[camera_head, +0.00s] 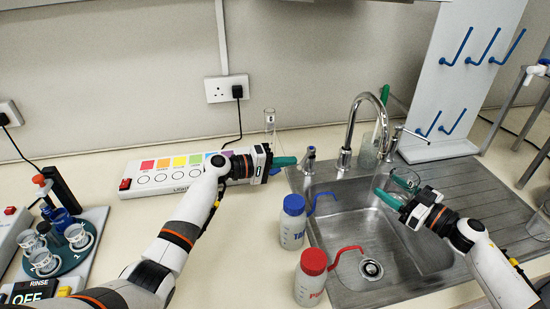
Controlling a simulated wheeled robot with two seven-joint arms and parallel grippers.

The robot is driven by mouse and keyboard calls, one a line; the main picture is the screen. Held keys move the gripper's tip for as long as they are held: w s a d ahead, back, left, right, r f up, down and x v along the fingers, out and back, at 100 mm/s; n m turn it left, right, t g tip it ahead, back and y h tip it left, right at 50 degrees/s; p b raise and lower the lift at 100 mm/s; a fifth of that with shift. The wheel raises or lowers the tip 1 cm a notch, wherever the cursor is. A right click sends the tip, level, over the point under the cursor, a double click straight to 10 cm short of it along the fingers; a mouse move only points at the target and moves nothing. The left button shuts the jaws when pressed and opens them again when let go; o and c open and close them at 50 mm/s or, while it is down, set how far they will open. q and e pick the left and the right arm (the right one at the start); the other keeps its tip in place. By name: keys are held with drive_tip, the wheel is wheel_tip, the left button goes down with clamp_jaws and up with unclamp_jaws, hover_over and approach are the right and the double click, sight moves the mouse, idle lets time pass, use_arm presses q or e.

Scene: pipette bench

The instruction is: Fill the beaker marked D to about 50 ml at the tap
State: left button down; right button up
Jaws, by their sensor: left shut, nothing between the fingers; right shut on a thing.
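A clear glass beaker (383,182) is in my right gripper (396,190), whose green fingers are shut on it over the right part of the sink (345,215). No letter D and no water level can be made out on it. The curved chrome tap (352,115) stands behind the sink, with its spout end above and close to the beaker. I see no clear water stream. My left gripper (287,162) is shut and empty, its green fingertips just left of the tap's left handle (310,158). I cannot tell whether they touch.
A blue-capped bottle (292,228) and a red-capped bottle (309,285) stand at the sink's left edge. Another glass vessel (368,155) stands behind the sink. A coloured-label stirrer panel (150,180) lies behind my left arm. A pegboard (465,75) stands at back right.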

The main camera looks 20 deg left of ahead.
use_arm(q)
drive_tip(key=shift+d, duration=0.25)
drive_tip(key=d+n+t+y, duration=0.3)
drive_tip(key=d+n+y, duration=0.1)
drive_tip(key=d+y, duration=0.1)
drive_tip(key=shift+s+d+n+t, duration=0.3)
drive_tip(key=shift+d+t, duration=0.1)
drive_tip(key=shift+d, duration=0.4)
idle(0.8)
wheel_tip(320, 180, up, 10)
idle(0.4)
drive_tip(key=shift+w+a, duration=0.1)
